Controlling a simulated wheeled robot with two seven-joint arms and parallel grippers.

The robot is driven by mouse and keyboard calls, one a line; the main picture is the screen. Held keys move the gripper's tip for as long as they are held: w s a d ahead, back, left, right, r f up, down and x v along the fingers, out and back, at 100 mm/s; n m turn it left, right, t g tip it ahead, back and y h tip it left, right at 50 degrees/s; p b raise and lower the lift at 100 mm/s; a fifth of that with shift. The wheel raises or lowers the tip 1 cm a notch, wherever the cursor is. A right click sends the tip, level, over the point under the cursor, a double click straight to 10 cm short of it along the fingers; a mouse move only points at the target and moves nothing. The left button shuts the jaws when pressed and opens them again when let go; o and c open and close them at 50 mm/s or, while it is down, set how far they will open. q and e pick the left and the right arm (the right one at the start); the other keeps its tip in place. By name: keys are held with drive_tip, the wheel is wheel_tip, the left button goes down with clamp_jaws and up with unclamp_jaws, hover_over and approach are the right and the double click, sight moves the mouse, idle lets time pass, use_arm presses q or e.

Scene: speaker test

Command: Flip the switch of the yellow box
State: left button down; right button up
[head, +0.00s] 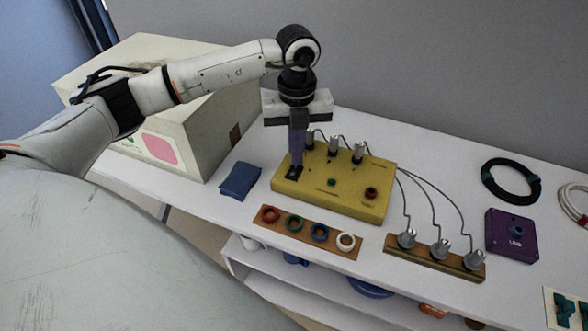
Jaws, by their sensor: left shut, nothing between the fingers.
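The yellow box (345,200) lies on the white table at the middle of the view. Its top carries a small black switch plate (290,175) near the left end, a green button (331,183) and a dark red knob (371,193). Several metal plugs (333,149) stand along its back edge. My left gripper (296,168) points down over the left end of the box, shut and empty, with its fingertips at the switch plate. The fingers hide part of the plate, so I cannot tell contact or the switch's position. My right gripper is not in view.
A wooden strip with coloured rings (333,245) lies in front of the box. A plug board (434,262) with wires stands to the right, near a purple box (512,237) and a black cable coil (510,199). A blue cloth (240,181) and a large beige box (211,151) are left.

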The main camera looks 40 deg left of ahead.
use_arm(q)
drive_tip(key=shift+f+b, duration=0.55)
drive_tip(key=shift+f, duration=0.3)
idle(0.7)
drive_tip(key=shift+r, duration=0.15)
wheel_tip(320, 180, up, 7)
drive_tip(key=p, duration=0.5)
idle(0.3)
idle(0.4)
